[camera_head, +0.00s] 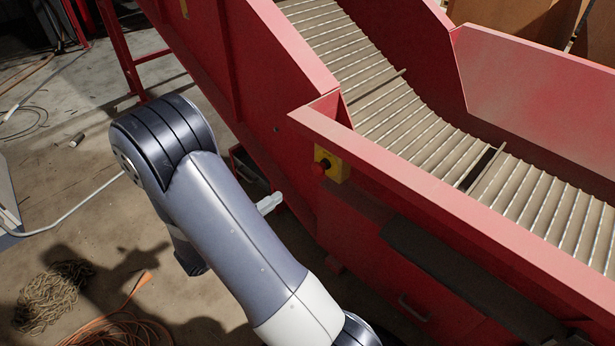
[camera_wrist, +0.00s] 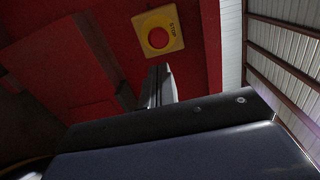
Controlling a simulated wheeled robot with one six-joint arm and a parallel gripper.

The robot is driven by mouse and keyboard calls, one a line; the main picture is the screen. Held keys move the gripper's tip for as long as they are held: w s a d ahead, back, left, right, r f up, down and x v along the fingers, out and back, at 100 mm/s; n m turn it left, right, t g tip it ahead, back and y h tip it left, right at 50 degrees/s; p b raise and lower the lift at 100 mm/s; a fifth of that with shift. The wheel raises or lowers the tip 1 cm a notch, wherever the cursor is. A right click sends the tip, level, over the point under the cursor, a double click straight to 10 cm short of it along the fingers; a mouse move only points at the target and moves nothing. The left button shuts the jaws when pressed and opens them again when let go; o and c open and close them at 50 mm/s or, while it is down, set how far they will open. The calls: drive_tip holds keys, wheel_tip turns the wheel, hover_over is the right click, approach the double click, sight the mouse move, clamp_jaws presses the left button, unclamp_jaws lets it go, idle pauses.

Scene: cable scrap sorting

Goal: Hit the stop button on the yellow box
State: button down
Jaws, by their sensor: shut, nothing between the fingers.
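The yellow box (camera_head: 331,164) is fixed to the red side wall of the conveyor, with the red stop button (camera_head: 321,168) on its face. In the wrist view the fingers of my gripper (camera_wrist: 160,72) are shut and empty, and appear just below the box. The exact gap to the button is hard to judge.
The red conveyor (camera_head: 300,75) with its slatted belt (camera_head: 420,130) rises beside the box. A dark padded ledge (camera_head: 450,265) runs along its lower side. A rope coil (camera_head: 50,295) and an orange cable (camera_head: 115,325) lie on the floor at lower left.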

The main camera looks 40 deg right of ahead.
sight(316, 171)
drive_tip(key=d, duration=0.8)
drive_tip(key=w+d+b, duration=0.1)
drive_tip(key=d, duration=0.3)
drive_tip(key=shift+f, duration=0.1)
